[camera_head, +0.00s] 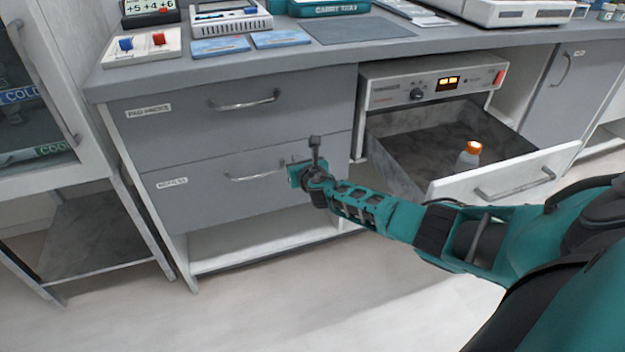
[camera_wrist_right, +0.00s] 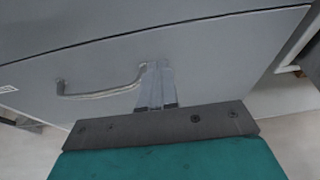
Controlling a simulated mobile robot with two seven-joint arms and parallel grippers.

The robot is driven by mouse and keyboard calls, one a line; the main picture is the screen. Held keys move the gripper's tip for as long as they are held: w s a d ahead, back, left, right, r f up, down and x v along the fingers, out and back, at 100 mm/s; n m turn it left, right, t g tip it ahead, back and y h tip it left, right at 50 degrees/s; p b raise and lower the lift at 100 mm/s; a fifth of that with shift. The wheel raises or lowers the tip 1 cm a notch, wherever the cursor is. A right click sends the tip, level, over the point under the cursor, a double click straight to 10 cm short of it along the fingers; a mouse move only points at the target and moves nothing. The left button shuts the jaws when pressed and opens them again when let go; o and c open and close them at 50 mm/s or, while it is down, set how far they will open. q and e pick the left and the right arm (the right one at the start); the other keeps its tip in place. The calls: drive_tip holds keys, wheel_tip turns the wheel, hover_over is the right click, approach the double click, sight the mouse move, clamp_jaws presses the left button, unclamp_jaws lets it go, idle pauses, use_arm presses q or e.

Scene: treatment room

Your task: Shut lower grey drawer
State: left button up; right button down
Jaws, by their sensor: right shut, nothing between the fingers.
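The lower grey drawer (camera_head: 215,192) is below the upper grey drawer in the left cabinet. Its front looks flush with the cabinet, with no visible gap. Its curved metal handle (camera_head: 253,176) also shows in the right wrist view (camera_wrist_right: 100,92). My right gripper (camera_head: 297,172) is at the right part of this drawer front, by the right end of the handle. Its fingers are shut together and empty in the right wrist view (camera_wrist_right: 157,85). I cannot tell whether the fingertips touch the front. My left gripper is not in view.
The upper grey drawer (camera_head: 190,122) is shut. Devices and blue packs stand on the counter (camera_head: 290,60). A white glass-door cabinet (camera_head: 75,90) is at left. The floor in front is clear.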

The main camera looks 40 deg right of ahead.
drive_tip(key=p+v, duration=0.6)
drive_tip(key=v, duration=0.3)
drive_tip(key=s+a+f+m+g+y, duration=0.3)
drive_tip(key=s+a+m+y, duration=0.3)
drive_tip(key=s+a+m, duration=1.3)
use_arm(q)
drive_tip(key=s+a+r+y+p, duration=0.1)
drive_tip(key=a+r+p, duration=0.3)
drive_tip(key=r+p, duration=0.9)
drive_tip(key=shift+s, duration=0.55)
use_arm(e)
drive_tip(key=s+r+m, duration=0.6)
drive_tip(key=r+m, duration=0.5)
drive_tip(key=r, duration=0.2)
drive_tip(key=shift+s, duration=0.25)
